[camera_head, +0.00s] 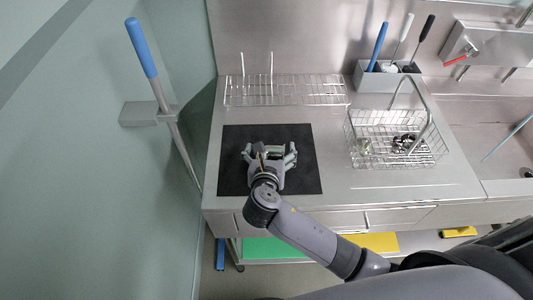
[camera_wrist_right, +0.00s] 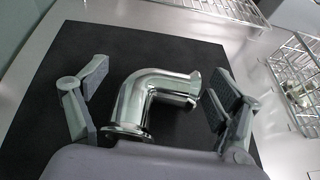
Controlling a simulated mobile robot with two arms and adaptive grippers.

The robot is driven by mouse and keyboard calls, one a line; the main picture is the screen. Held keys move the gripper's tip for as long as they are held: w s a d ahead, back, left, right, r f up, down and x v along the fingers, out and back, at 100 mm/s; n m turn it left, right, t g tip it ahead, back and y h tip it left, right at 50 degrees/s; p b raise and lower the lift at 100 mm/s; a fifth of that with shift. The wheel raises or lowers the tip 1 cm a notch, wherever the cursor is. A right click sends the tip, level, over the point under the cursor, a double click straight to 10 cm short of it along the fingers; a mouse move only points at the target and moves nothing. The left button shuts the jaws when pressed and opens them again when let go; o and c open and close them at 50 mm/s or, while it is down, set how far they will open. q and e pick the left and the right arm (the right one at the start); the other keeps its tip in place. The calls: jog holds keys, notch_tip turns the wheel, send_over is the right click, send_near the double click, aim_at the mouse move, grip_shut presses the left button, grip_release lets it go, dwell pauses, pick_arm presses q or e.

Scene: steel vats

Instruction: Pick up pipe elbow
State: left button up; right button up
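The pipe elbow (camera_wrist_right: 150,95) is a shiny steel bend with flanged ends. In the right wrist view it lies on the black mat (camera_wrist_right: 60,55), between the open fingers of my right gripper (camera_wrist_right: 160,98). Both fingers stand apart from it with gaps on each side. In the head view my right gripper (camera_head: 270,156) is over the middle of the mat and hides most of the elbow. My left gripper does not show.
A wire basket (camera_head: 370,160) with metal parts stands right of the mat. A wire rack (camera_head: 285,101) and a grey tool holder (camera_head: 372,83) are at the back. A blue-handled tool (camera_head: 143,48) leans at the left wall. A sink (camera_head: 490,112) is at the far right.

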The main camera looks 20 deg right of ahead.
jog(key=c, duration=1.2)
jog(key=shift+c, duration=0.3)
jog(key=shift+r, duration=0.15)
